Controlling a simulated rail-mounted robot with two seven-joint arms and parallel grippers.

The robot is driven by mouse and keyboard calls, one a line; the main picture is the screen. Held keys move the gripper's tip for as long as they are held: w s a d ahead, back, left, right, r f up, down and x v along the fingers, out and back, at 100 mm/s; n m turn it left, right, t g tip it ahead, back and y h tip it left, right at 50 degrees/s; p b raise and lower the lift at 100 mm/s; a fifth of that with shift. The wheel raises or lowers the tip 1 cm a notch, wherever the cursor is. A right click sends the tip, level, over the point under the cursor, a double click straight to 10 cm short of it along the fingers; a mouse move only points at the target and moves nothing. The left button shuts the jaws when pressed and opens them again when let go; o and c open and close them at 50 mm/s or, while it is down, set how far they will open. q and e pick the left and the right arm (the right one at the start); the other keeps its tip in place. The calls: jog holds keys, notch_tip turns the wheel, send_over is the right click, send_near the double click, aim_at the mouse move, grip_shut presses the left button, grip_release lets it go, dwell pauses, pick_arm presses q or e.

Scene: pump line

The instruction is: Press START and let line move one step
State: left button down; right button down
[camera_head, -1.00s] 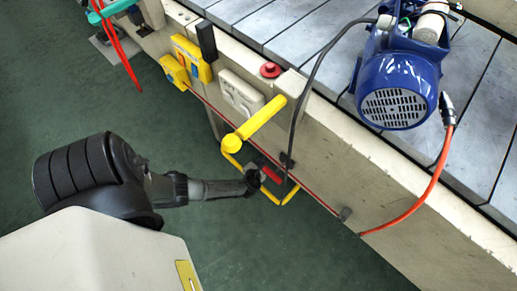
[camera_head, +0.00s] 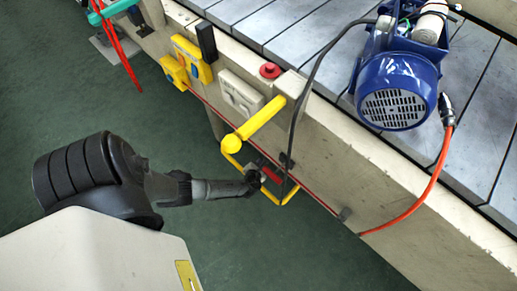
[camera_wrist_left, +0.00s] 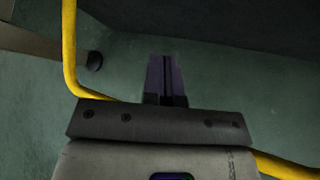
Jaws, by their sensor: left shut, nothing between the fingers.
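My left gripper (camera_head: 262,177) is shut and empty. It is at the yellow bar frame (camera_head: 232,160) on the front side of the line, close to a small red part (camera_head: 271,174) inside it; I cannot tell whether they touch. In the left wrist view my shut fingers (camera_wrist_left: 165,78) point over green floor, with the yellow bar (camera_wrist_left: 69,45) to their left. No START label is readable. A red mushroom button (camera_head: 270,70) sits on the line's edge, and yellow boxes (camera_head: 192,58) are further left. A blue pump (camera_head: 398,92) stands on the line.
The slatted line (camera_head: 300,30) runs across the upper right. A yellow handle (camera_head: 262,125) juts out above my gripper. A dark cable (camera_head: 304,95) and an orange hose (camera_head: 425,195) hang over the line's side. The green floor (camera_head: 290,255) is clear in front.

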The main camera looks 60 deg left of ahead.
pick_arm(q)
jog(key=shift+w+f, duration=0.1)
jog(key=shift+f, duration=0.35)
dwell(0.6)
jog(key=shift+w+a+f, duration=0.1)
jog(key=shift+w+f, duration=0.05)
jog(key=shift+f, duration=0.3)
dwell(0.4)
jog(key=shift+w+f, duration=0.1)
jog(key=shift+f, duration=0.3)
jog(key=shift+w+f, duration=0.1)
jog(key=shift+f, duration=0.3)
dwell(0.6)
jog(key=shift+f, duration=0.1)
dwell(0.7)
jog(key=r+p, duration=0.2)
jog(key=s+r+p, duration=0.1)
jog(key=r+p, duration=0.1)
jog(key=shift+s+r+p, duration=0.1)
jog(key=shift+r+p, duration=0.15)
jog(key=shift+p, duration=0.1)
dwell(0.4)
